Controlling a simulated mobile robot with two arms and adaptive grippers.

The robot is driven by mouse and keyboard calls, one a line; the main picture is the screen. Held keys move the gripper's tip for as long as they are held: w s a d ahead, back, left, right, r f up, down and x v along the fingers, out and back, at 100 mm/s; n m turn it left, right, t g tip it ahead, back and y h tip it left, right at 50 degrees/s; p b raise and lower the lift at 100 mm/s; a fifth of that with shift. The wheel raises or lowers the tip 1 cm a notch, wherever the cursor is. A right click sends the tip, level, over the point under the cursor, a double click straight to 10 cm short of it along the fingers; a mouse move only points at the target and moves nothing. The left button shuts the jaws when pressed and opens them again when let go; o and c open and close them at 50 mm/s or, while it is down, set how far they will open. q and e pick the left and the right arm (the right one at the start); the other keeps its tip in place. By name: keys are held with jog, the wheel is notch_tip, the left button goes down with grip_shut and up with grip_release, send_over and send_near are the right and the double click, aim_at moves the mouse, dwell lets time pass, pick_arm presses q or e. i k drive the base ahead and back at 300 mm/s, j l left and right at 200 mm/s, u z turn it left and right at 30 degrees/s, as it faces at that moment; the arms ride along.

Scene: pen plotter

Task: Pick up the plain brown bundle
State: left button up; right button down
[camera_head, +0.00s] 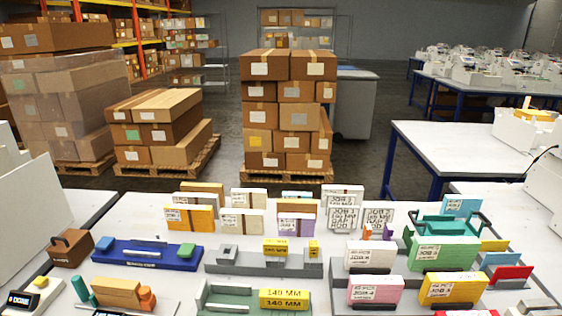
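Several small upright bundles stand in rows on the white table. A plain brown block (116,291) with no visible label lies at the front left, next to teal and orange parts. Another brown bundle (297,204) stands in the back row, mostly hidden behind a purple-and-white labelled one (296,224). I cannot tell for certain which of these is the plain brown bundle. Neither of my grippers shows in the head view.
A brown box with a handle (71,248), a blue tray (148,254) and a grey fixture (262,262) crowd the left and middle. Pink (376,290), green (442,253) and yellow (452,288) labelled bundles stand at right. Bare tabletop (130,212) shows at the back left.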

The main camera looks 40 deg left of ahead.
aim_at(111, 293)
jog(key=u, duration=2.3)
jog(key=i+j+z, duration=0.4)
jog(key=j+z, duration=0.2)
jog(key=i+j+z, duration=0.15)
jog(key=z, duration=0.15)
jog(key=i+j+z, duration=0.1)
jog(key=j+z, duration=0.2)
jog(key=j, duration=0.2)
